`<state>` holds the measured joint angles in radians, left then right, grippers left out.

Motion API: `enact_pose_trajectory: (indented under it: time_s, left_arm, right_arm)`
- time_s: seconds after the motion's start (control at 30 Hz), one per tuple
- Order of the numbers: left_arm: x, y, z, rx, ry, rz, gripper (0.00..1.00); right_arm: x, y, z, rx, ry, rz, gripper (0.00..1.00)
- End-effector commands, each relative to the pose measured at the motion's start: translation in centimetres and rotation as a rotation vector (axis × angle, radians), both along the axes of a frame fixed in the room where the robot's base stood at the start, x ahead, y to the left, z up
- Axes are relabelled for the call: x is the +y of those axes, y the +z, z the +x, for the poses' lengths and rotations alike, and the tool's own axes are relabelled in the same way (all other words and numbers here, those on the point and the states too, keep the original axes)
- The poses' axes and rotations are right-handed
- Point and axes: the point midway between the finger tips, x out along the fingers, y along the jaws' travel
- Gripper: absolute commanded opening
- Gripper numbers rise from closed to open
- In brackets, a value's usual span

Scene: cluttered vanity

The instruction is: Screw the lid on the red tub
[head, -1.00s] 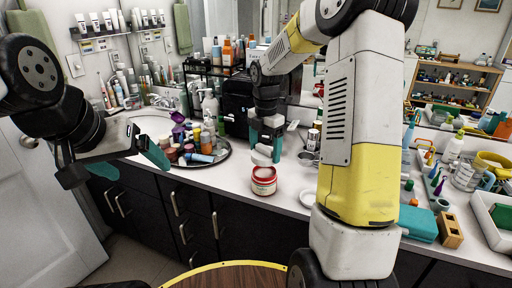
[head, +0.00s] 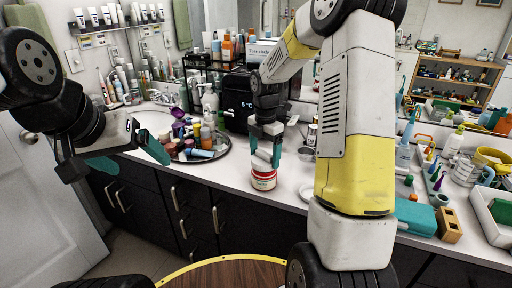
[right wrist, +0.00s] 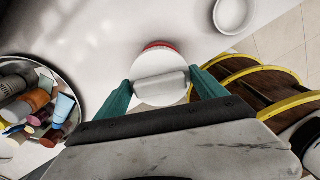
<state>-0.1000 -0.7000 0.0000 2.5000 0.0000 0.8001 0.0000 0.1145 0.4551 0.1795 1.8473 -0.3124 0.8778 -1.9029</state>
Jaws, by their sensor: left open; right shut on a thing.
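The red tub (head: 263,181), with a pale label band, stands on the white counter near its front edge. My right gripper (head: 264,160) points down over the tub, shut on the raised grip bar of a white round lid (right wrist: 160,88). The lid is at or just above the tub's mouth; I cannot tell whether they touch. In the right wrist view, a red arc of the tub (right wrist: 159,45) shows beyond the lid, which hides the rest. My left gripper (head: 128,158) is open and empty, in front of the counter at the left.
A round dark tray (head: 218,154) crowded with bottles and jars lies left of the tub. A small white dish (right wrist: 234,14) lies to its right. A black box-shaped appliance (head: 237,100) stands behind. A teal box (head: 415,218) and a wooden block (head: 450,225) are further right.

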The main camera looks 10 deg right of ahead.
Motion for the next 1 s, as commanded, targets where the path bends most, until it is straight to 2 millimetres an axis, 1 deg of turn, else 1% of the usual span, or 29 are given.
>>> enact_pose_trajectory:
  time_s: [0.6,1.0]
  left_arm:
    - [0.0,0.0,0.0,0.0,0.0,0.0,0.87]
    - [0.0,0.0,0.0,0.0,0.0,0.0,0.87]
  right_arm:
    - [0.0,0.03,-0.02,0.0,0.0,0.0,0.43]
    - [0.0,-0.57,-0.01,0.001,-0.001,0.0,0.43]
